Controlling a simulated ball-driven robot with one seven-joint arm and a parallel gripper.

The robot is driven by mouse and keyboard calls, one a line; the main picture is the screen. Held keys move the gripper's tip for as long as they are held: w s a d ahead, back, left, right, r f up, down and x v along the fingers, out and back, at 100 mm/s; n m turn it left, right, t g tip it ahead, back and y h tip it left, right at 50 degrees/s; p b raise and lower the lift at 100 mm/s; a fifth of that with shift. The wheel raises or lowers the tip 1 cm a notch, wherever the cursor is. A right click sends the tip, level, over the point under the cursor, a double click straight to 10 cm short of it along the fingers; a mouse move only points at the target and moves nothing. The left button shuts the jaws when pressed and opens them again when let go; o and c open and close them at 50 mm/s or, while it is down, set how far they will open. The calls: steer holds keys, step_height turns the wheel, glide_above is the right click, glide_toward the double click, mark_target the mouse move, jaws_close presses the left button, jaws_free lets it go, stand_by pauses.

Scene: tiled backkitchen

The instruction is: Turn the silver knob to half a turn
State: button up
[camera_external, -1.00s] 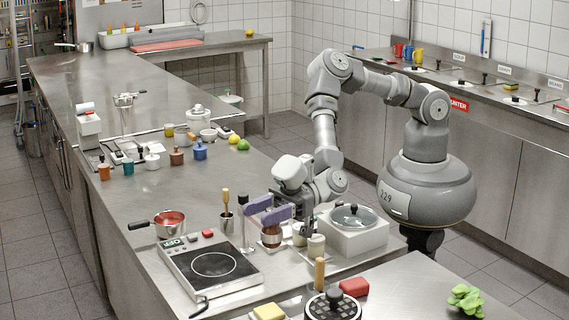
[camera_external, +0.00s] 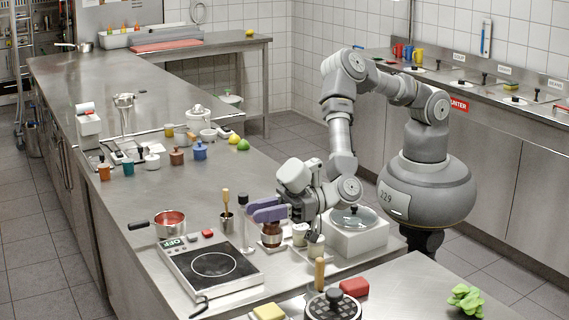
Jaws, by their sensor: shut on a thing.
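My gripper (camera_external: 268,213), with two purple fingers, is at the front part of the steel counter, just above a brown jar-like body (camera_external: 271,235). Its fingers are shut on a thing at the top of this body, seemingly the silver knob. The fingers hide the knob, so I cannot see its shape or how far it is turned. The brown body stands upright on the counter.
The hot plate (camera_external: 214,263) and a red-filled pan (camera_external: 170,222) are left of my gripper. A clear bottle (camera_external: 246,236) stands close on the left. A white box with a glass lid (camera_external: 355,217) and small jars (camera_external: 300,234) crowd the right.

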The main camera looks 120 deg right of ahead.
steer(key=m+h, duration=0.1)
steer(key=h, duration=0.1)
steer(key=m+g+h, duration=0.1)
steer(key=m+h, duration=0.1)
steer(key=m+g+h, duration=0.1)
steer(key=h, duration=0.2)
steer(key=shift+s+d+m, duration=0.15)
steer(key=shift+d+m, duration=0.1)
steer(key=shift+m, duration=0.05)
steer(key=m+g+h, duration=0.1)
steer(key=m+g+h+b, duration=0.1)
steer(key=h, duration=0.1)
steer(key=shift+s+d+f+m+h, duration=0.1)
steer(key=shift+s+d+m+h, duration=0.1)
steer(key=shift+m+h, duration=0.15)
steer(key=m+g+h+b, duration=0.1)
steer(key=m+g+h, duration=0.1)
steer(key=m+g+h+b, duration=0.1)
steer(key=g, duration=0.1)
steer(key=shift+s+d+f+b, duration=0.1)
steer(key=shift+s+d+b, duration=0.05)
steer(key=shift+d+b, duration=0.15)
steer(key=shift+s+m+g+h+b, duration=0.15)
steer(key=shift+m+g+h+b, duration=0.65)
steer(key=shift+m+g, duration=0.4)
steer(key=shift+g, duration=0.3)
steer(key=shift+r, duration=0.2)
